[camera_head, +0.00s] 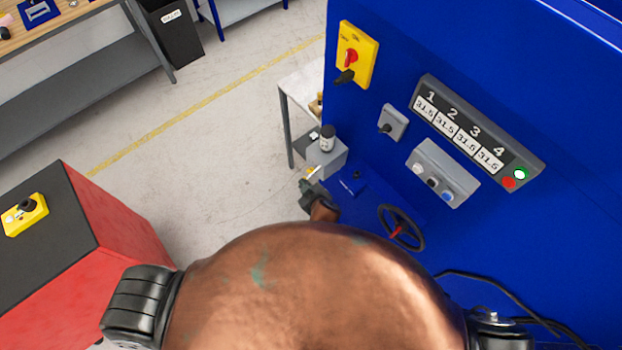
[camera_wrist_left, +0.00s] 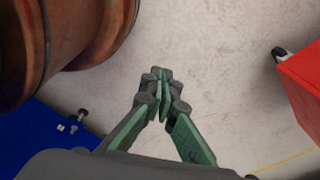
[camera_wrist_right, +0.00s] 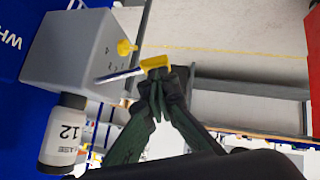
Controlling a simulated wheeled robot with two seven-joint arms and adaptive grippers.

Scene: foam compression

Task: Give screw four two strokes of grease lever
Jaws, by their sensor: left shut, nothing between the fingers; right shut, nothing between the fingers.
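A grey grease box (camera_head: 327,157) stands at the side of the blue machine; it is large in the right wrist view (camera_wrist_right: 75,50). A thin grease lever with a yellow end (camera_wrist_right: 154,63) sticks out from it. My right gripper (camera_wrist_right: 160,88) is shut and empty, its tips right at the yellow end; I cannot tell whether they touch. It also shows in the head view (camera_head: 308,188). A display (camera_head: 460,145) numbered 1 to 4 reads 31.5 under each number. My left gripper (camera_wrist_left: 162,85) is shut and empty above bare floor, and is not seen in the head view.
A white bottle (camera_head: 327,138) with a dark cap is by the grease box. A grey switch box (camera_head: 393,120), a button box (camera_head: 442,172) and a handwheel (camera_head: 401,228) are on the blue machine. A red cabinet (camera_head: 130,240) stands left. My brown arm hides the lower middle.

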